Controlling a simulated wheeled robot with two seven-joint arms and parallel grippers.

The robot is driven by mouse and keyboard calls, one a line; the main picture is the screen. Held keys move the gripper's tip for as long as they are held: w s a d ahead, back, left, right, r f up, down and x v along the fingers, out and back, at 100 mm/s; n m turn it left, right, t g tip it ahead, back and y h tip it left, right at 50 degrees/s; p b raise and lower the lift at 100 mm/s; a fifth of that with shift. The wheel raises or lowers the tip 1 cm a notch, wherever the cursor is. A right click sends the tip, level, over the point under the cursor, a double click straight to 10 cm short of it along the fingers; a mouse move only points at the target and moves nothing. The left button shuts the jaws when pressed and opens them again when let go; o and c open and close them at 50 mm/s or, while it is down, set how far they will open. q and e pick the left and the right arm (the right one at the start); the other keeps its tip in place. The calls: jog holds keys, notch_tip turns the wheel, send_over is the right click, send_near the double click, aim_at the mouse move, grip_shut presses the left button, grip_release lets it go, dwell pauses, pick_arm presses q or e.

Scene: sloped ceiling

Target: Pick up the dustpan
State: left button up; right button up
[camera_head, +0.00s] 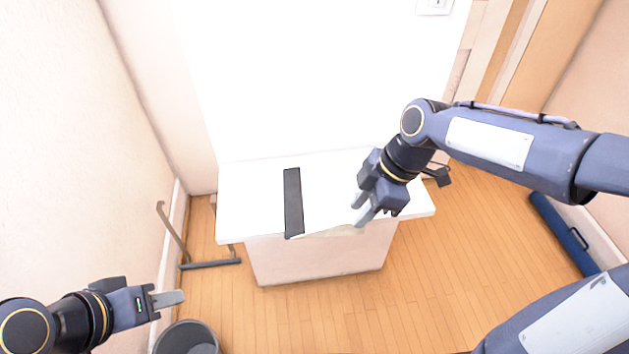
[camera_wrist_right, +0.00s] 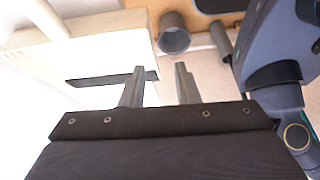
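A black strip (camera_head: 293,203) lies on the white table (camera_head: 252,195) and also shows beyond my fingers in the right wrist view (camera_wrist_right: 110,80). A pale shape (camera_head: 335,231) runs from the strip's near end along the table's front edge toward my right gripper. The strip and this shape may be the dustpan; its outline blends into the white top, so I cannot tell for sure. My right gripper (camera_head: 359,209) is over the table, right of the strip, its fingers apart with nothing visibly held between them (camera_wrist_right: 160,85). My left gripper (camera_head: 168,299) is low at the left, away from the table; its finger gap is not clear.
A dark grey bin (camera_head: 187,338) stands on the floor below my left gripper. A dark metal stand (camera_head: 208,264) is on the floor left of the table. A blue object (camera_head: 563,236) lies along the right wall. Wooden floor right of the table is clear.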

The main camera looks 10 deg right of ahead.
aim_at(341, 226)
jog(key=x, duration=0.5)
jog(key=w+x, duration=0.1)
jog(key=x, duration=0.2)
jog(key=shift+a+b, duration=0.2)
jog(key=shift+b, duration=0.1)
grip_shut()
jog(key=shift+r, duration=0.1)
